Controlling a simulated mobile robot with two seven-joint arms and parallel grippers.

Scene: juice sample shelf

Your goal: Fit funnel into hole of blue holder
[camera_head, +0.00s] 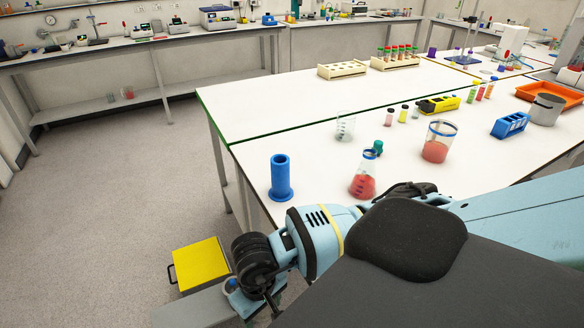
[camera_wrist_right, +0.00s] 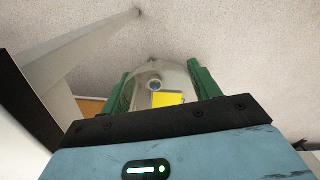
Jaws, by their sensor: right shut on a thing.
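The blue holder (camera_head: 281,180) is an upright tube with a wide foot, standing near the left edge of the white table. Its open top faces up and looks empty. My right gripper (camera_wrist_right: 161,76) has its green fingers shut on the clear funnel (camera_wrist_right: 148,72), with one finger on each side of it. I look through the funnel toward the floor. In the head view my right wrist hangs past the table's front left edge, left of and in front of the holder. The fingers and funnel cannot be made out there. My left gripper is not in view.
A flask of red liquid (camera_head: 362,182) stands right of the holder, with a red-filled beaker (camera_head: 437,148) and an empty beaker (camera_head: 345,126) beyond. A yellow box (camera_head: 200,264) is low, beside the table. The tabletop behind the holder is clear.

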